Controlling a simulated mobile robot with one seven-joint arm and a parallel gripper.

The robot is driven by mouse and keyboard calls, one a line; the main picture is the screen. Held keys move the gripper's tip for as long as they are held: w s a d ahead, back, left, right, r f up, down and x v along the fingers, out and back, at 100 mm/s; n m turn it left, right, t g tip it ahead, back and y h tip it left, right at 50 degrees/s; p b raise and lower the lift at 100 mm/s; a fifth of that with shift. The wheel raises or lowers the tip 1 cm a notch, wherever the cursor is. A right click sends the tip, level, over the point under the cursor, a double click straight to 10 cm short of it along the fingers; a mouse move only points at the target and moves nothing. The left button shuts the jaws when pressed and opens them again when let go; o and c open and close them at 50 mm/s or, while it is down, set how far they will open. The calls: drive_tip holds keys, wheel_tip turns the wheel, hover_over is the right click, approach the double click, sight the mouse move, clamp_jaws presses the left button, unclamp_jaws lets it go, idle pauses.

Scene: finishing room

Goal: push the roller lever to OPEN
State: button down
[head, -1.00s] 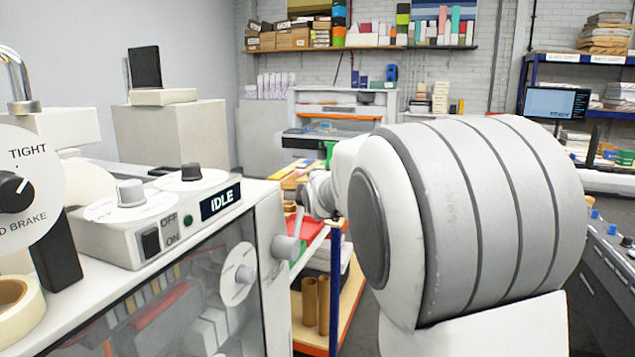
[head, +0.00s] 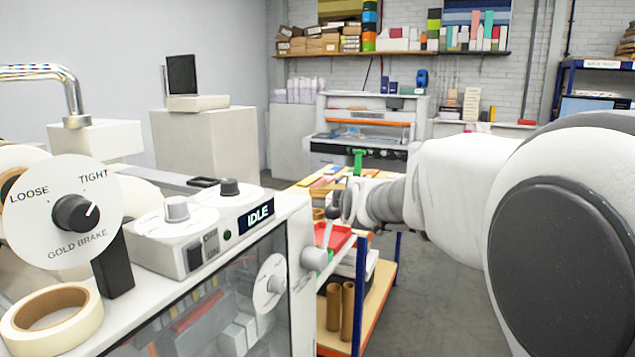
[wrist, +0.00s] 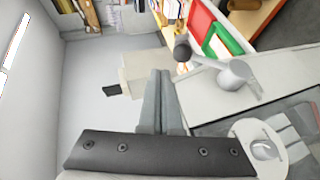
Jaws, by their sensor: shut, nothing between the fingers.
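The roller lever (head: 327,236) is a thin grey arm on a round grey hub at the right end of the white machine. It stands nearly upright, with a dark knob at its top. In the wrist view the lever's hub (wrist: 236,75) and its dark knob (wrist: 182,49) show right of the fingers. My gripper (wrist: 160,74) is shut and empty, its fingertips close to the knob in the picture; I cannot tell if they touch. In the head view my wrist is beside the lever's top, and the fingers are not clear. No OPEN mark is readable.
The machine's control box (head: 200,232) carries knobs, an ON/OFF switch and an IDLE display (head: 257,214). A gold brake dial (head: 63,212) and a tape roll (head: 52,318) are at left. A shelved cart (head: 372,300) with a red tray (head: 338,240) stands behind the lever.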

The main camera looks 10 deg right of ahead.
drive_tip(key=shift+s+r+p, duration=0.45)
drive_tip(key=shift+s+p, duration=0.25)
drive_tip(key=shift+s+r+p, duration=0.4)
drive_tip(key=shift+s+p, duration=0.25)
drive_tip(key=s+a+f+m+g, duration=0.1)
drive_tip(key=s+f+m+g, duration=0.2)
drive_tip(key=s, duration=0.8)
drive_tip(key=s+a+f+m+g+y, duration=0.1)
drive_tip(key=s+a+f+m+g, duration=0.1)
drive_tip(key=s+m, duration=0.5)
drive_tip(key=s+a+f+m+g, duration=0.2)
drive_tip(key=s+f+m+g, duration=0.1)
drive_tip(key=s, duration=1.1)
wheel_tip(320, 180, down, 2)
drive_tip(key=shift+s+m+g+y, duration=0.3)
drive_tip(key=shift+m+g+y, duration=0.1)
drive_tip(key=shift+m, duration=0.5)
